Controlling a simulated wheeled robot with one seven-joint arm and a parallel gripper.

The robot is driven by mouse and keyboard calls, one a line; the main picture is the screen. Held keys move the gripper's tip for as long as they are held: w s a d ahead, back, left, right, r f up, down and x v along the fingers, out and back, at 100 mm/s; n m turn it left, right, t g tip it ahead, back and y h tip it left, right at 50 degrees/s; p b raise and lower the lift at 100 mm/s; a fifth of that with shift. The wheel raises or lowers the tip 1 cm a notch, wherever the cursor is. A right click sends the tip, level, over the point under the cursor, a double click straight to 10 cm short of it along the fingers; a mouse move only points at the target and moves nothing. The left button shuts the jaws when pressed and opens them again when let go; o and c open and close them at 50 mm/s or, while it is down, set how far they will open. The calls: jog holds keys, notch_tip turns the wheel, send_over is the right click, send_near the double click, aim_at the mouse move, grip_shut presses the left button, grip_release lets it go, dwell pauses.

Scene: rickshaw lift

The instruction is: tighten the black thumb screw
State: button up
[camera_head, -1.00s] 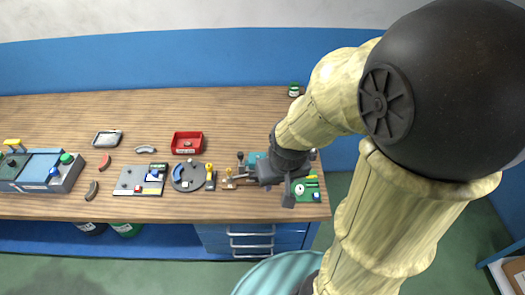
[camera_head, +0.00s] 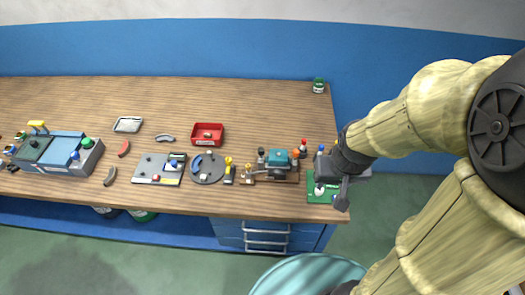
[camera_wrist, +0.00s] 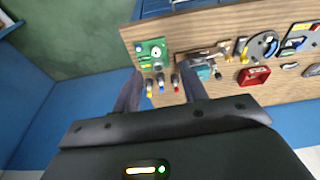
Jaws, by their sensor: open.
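A small dark knob (camera_head: 262,152), which looks like the black thumb screw, stands at the left back of the teal-topped fixture (camera_head: 278,158) near the bench's right end. In the wrist view a dark knob (camera_wrist: 217,75) shows beside the same teal fixture (camera_wrist: 203,72). My gripper (camera_head: 331,182) is to the right of the fixture, over the green board (camera_head: 316,199) at the bench corner. The gripper is clear of the dark knob. Whether the knob is loose cannot be seen.
Red (camera_head: 303,146) and blue (camera_head: 320,150) knobs stand close to the gripper; a yellow knob (camera_wrist: 149,88) shows too. A red bin (camera_head: 208,135), a grey round plate (camera_head: 207,168) and a grey board (camera_head: 160,168) lie left. The bench's back is mostly clear.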

jog(key=w+a+f+n+t+y+b, duration=0.1)
jog(key=w+a+f+t+b, duration=0.2)
jog(key=f+b, duration=0.4)
jog(key=w+a+f+t+y+b, duration=0.1)
jog(key=w+a+f+t+b, duration=0.2)
jog(key=b, duration=2.1)
jog(key=w+a+f+n+t+y+b, duration=0.1)
jog(key=w+a+f+t+y+b, duration=0.1)
jog(key=a+f+t+b, duration=0.6)
notch_tip(320, 180, down, 4)
jog(key=w+t+b, duration=0.1)
jog(key=b, duration=0.6)
jog(key=shift+w+n+b, duration=0.3)
jog(key=shift+a+r, duration=0.1)
jog(key=p+x, duration=0.7)
jog(key=p, duration=0.3)
jog(key=shift+w+r+p, duration=0.2)
jog(key=shift+w+p, duration=0.2)
jog(key=shift+w+a+p, duration=0.1)
jog(key=shift+p, duration=0.3)
